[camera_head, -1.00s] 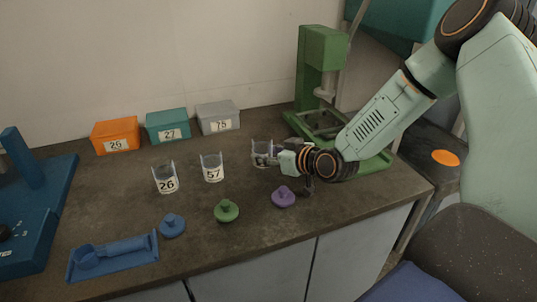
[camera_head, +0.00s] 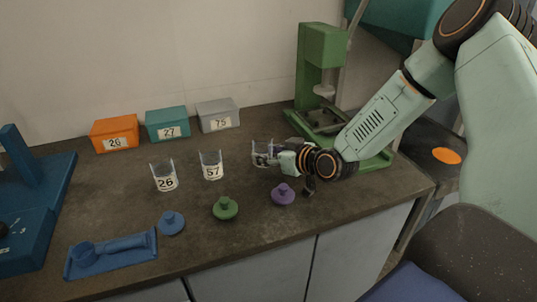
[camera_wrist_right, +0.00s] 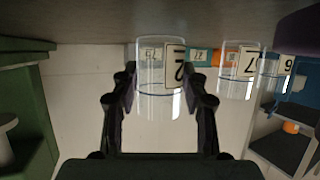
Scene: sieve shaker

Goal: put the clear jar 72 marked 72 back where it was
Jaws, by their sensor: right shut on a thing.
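The clear jar 72 (camera_head: 262,147) stands upright at the right end of a row of clear jars. Its label is mostly hidden by my right gripper (camera_head: 279,159) in the head view. In the right wrist view, which is upside down, the jar (camera_wrist_right: 153,75) sits between the two dark fingers of my right gripper (camera_wrist_right: 160,85), and part of its label with a 2 shows. The gripper is shut on the jar from the right side. The jar's base is at or very near the counter; I cannot tell if it touches. My left gripper is not in view.
Jars 26 (camera_head: 164,176) and 57 (camera_head: 211,166) stand to the left. Purple (camera_head: 283,194), green (camera_head: 225,208) and blue (camera_head: 172,223) lids lie in front. Orange, teal and grey boxes (camera_head: 217,115) line the wall. A green press (camera_head: 319,75) stands behind my right arm.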

